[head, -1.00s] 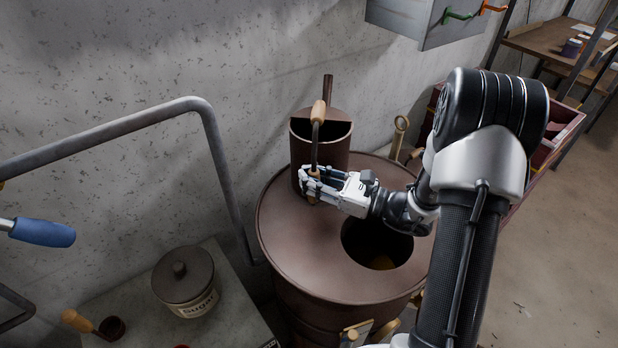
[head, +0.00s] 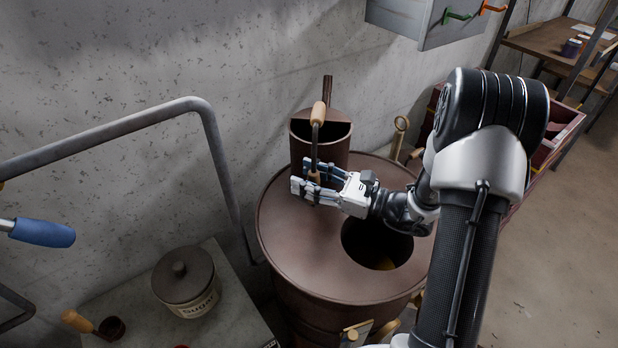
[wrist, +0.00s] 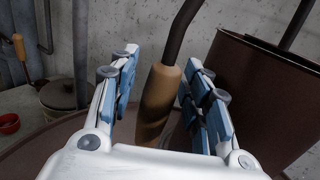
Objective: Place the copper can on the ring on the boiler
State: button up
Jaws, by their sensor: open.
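The copper can (head: 338,152), a dark brown open-topped vessel, stands upright at the back of the boiler's round top (head: 290,235). The can's body (wrist: 262,95) is to the right there. The can's base is partly hidden by my gripper, and I cannot make out the ring under it.
The boiler top has a round opening (head: 377,248) at the front right. A sugar pot (head: 186,283) stands on a lower slab at left, near a wooden-handled scoop (head: 92,324). A grey pipe rail (head: 215,150) bends down left of the boiler. The concrete wall is close behind the can.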

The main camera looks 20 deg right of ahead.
jog(key=v, duration=1.2)
jog(key=s+a+r+n+g+h, duration=0.1)
jog(key=s+a+r+n+g, duration=0.2)
jog(key=s+a+n+g, duration=0.35)
jog(key=s+a+r+n+g+h, duration=0.2)
jog(key=s+a+n+g, duration=0.25)
jog(key=a+n, duration=0.35)
jog(key=s+d+r+n+t+h, duration=0.2)
jog(key=s+r+n+h, duration=0.3)
jog(key=n+h, duration=0.5)
jog(key=s+n+t, duration=0.1)
jog(key=s, duration=0.1)
jog(key=shift+s+d+n+h+p, duration=0.25)
jog(key=shift+s+n+h+p, duration=0.05)
jog(key=shift+s+n+p, duration=0.1)
notch_tip(320, 180, down, 6)
jog(key=b, duration=0.5)
jog(key=shift+r+b, duration=0.15)
jog(key=shift+b, duration=0.25)
